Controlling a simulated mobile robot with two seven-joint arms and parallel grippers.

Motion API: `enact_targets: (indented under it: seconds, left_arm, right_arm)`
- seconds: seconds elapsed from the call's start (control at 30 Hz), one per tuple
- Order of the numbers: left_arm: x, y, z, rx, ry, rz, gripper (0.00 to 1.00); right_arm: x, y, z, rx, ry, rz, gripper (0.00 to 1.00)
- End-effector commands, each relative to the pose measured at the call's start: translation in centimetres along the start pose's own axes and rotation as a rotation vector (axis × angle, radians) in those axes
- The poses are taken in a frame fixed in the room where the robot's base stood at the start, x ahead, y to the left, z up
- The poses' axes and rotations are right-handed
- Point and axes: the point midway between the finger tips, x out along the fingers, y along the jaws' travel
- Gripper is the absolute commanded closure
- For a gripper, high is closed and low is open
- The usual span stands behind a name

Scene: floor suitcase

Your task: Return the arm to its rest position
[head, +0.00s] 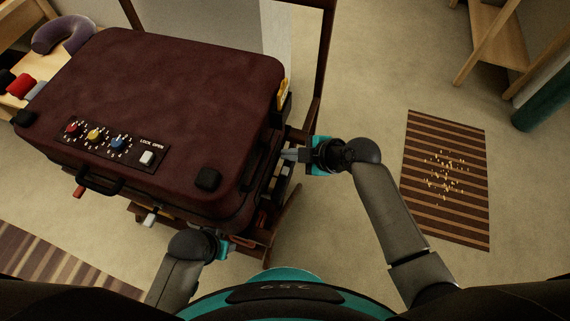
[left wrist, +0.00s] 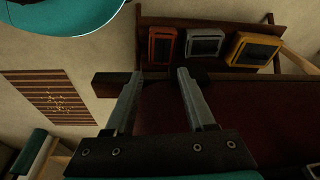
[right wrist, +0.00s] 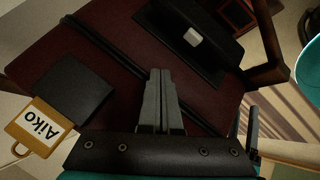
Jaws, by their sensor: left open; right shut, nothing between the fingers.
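My right gripper (head: 290,154) is at the right side of the closed maroon suitcase (head: 160,80). In the right wrist view its two fingers (right wrist: 160,100) are together with nothing between them, in front of the suitcase (right wrist: 100,55). I cannot tell whether they touch it. My left gripper is low near the suitcase's front right corner in the head view, its fingertips hidden there. In the left wrist view its fingers (left wrist: 155,95) are apart and empty, close to a dark red surface.
The suitcase's panel has red, yellow and blue dials and a white switch (head: 147,158). A yellow "Aiko" tag (right wrist: 38,128) hangs beside it. A wooden rack (head: 312,100) supports it. A striped mat (head: 420,190) with small bits lies right. Floor between is clear.

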Motion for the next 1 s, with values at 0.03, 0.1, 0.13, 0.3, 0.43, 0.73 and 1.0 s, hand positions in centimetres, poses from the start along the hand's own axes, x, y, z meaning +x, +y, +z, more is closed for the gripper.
enact_targets:
  seconds: [0.03,0.1,0.13,0.3,0.43,0.73,1.0]
  left_arm:
    - [0.0,0.0,0.0,0.0,0.0,0.0,0.45]
    - [0.1,0.0,0.0,0.0,0.0,0.0,0.45]
    - [0.1,0.0,0.0,0.0,0.0,0.0,0.45]
    - [0.1,0.0,0.0,0.0,0.0,0.0,0.45]
    - [0.1,0.0,0.0,0.0,0.0,0.0,0.45]
    - [0.1,0.0,0.0,0.0,0.0,0.0,0.45]
    - [1.7,-0.3,0.9,0.003,-0.008,-0.004,0.45]
  right_arm:
    - [0.0,0.0,0.0,0.0,0.0,0.0,1.0]
    - [0.1,-0.1,0.0,0.0,0.0,0.0,1.0]
    - [0.1,-0.1,0.0,0.0,0.0,0.0,1.0]
    - [0.1,-0.1,0.0,0.0,0.0,0.0,1.0]
    - [0.1,-0.1,0.0,0.001,0.0,0.0,1.0]
    - [0.1,-0.1,0.0,0.001,0.0,0.0,1.0]
    - [0.9,-2.5,3.1,0.15,-0.079,-0.016,1.0]
